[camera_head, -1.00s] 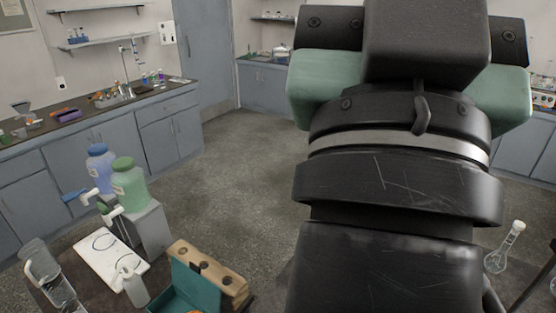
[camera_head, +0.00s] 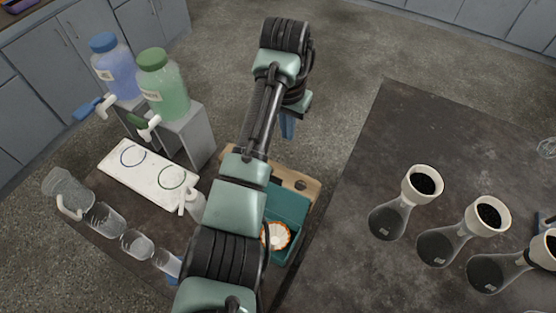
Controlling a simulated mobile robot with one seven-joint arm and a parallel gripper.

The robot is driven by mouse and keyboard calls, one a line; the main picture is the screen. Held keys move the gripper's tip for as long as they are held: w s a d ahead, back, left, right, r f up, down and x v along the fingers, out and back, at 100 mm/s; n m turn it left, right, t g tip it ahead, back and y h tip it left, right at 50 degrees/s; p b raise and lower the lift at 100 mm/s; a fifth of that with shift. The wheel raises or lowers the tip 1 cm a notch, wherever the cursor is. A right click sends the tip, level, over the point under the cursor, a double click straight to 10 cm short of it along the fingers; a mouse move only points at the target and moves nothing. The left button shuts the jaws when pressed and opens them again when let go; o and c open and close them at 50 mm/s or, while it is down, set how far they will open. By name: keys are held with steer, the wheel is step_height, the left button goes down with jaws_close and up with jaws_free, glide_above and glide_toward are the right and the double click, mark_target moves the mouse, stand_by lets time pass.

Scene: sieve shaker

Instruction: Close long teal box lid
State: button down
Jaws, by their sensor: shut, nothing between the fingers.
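The teal box (camera_head: 292,245) sits on the dark table just right of my arm, against a wooden block with holes. Its lid (camera_head: 288,205) appears raised at the back, leaning toward the block. A round cream item with an orange-brown edge lies inside the box. My arm hides the left part of the box. My gripper (camera_head: 288,128) has blue fingers that point down beyond the wooden block, apart from the lid. It is shut and empty.
The wooden block (camera_head: 312,187) stands behind the box. Green (camera_head: 163,85) and blue (camera_head: 113,68) jugs stand back left, near a white tray (camera_head: 133,180). Clear vessels line the left front. Flasks with funnels (camera_head: 390,215) stand on the right table, whose back left is clear.

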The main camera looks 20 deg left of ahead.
steer(key=p, duration=0.5)
glide_above(272, 193)
steer(key=w, duration=0.3)
step_height(272, 193, down, 9)
steer(key=shift+d+f+g, duration=0.2)
steer(key=shift+d+g, duration=0.1)
